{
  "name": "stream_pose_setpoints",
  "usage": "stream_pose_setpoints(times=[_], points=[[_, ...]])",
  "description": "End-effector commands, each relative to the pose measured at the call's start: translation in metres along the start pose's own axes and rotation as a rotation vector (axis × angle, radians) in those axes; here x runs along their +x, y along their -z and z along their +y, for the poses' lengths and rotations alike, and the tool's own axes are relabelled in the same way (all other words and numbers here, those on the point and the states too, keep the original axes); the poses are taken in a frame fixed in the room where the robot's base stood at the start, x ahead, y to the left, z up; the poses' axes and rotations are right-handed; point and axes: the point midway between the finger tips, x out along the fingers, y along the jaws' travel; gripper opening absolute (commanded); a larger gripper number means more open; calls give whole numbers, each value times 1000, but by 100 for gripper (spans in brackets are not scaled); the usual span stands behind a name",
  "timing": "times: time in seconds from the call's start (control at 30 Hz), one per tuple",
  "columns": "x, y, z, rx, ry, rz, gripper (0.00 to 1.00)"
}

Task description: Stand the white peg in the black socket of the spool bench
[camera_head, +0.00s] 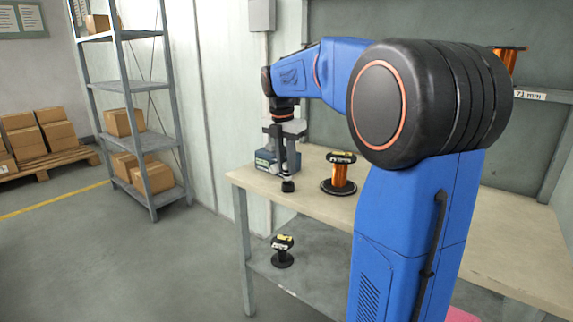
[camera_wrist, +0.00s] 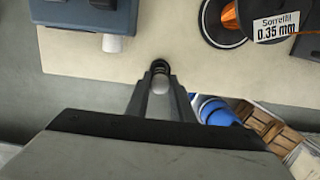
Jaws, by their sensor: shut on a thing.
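My gripper (camera_wrist: 161,92) points down over the near left corner of the bench, with its fingers shut on the white peg (camera_wrist: 160,85). The peg shows as a pale rounded end between the fingers. The black socket (camera_wrist: 160,67) shows as a dark ring just beyond the peg at the fingertips. In the head view the socket (camera_head: 288,186) is a small black piece on the bench top, directly below my gripper (camera_head: 287,165). The peg is hidden there. I cannot tell whether the peg's lower end is inside the socket.
A blue-grey device (camera_head: 268,160) stands behind my gripper. A copper-wire spool (camera_head: 340,175) on a black base stands to the right on the bench (camera_head: 250,179). Another spool (camera_head: 282,251) sits on the lower shelf. The bench's front edge is close to the socket.

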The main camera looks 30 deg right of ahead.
Motion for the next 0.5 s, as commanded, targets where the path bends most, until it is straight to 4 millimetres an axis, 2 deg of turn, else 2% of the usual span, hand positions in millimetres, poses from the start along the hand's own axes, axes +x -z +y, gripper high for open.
stream_pose_setpoints(times=[0.5], points=[[6, 1, 0, 0, 0, 0, 3]])
